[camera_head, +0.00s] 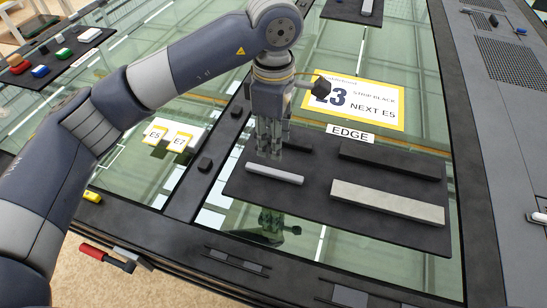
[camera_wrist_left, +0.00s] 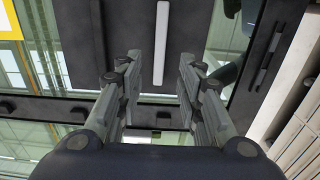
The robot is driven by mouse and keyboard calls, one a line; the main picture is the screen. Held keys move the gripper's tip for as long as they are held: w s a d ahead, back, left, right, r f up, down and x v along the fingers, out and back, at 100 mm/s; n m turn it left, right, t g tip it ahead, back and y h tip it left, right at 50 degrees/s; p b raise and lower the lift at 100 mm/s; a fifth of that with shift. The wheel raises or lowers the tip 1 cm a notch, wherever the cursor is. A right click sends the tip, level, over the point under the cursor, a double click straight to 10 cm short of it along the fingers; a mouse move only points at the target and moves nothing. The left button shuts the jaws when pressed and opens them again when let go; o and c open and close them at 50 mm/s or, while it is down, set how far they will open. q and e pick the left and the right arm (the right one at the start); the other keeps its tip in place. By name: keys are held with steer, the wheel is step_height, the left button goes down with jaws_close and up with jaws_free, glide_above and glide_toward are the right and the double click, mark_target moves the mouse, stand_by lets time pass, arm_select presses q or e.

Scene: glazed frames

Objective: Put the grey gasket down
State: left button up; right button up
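On a dark mat (camera_head: 310,205) lie a short light-grey bar (camera_head: 274,172), a longer, thicker grey bar (camera_head: 388,202) and two black bars, one short (camera_head: 297,141) and one long (camera_head: 390,158). I cannot tell for sure which grey piece is the gasket. My left gripper (camera_head: 271,150) points down over the mat's far left part, behind the short light-grey bar. My right gripper is not in view.
A yellow-edged sign (camera_head: 355,100) and an EDGE label (camera_head: 351,133) lie behind the mat on the glass. Small E5 and E7 cards (camera_head: 168,138) are at left. A red-handled tool (camera_head: 106,257) is at the front left edge. Dark frame bars surround the glass.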

arm_select(q)
step_height(320, 180, up, 2)
steer(key=shift+r, duration=0.2)
stand_by(0.4)
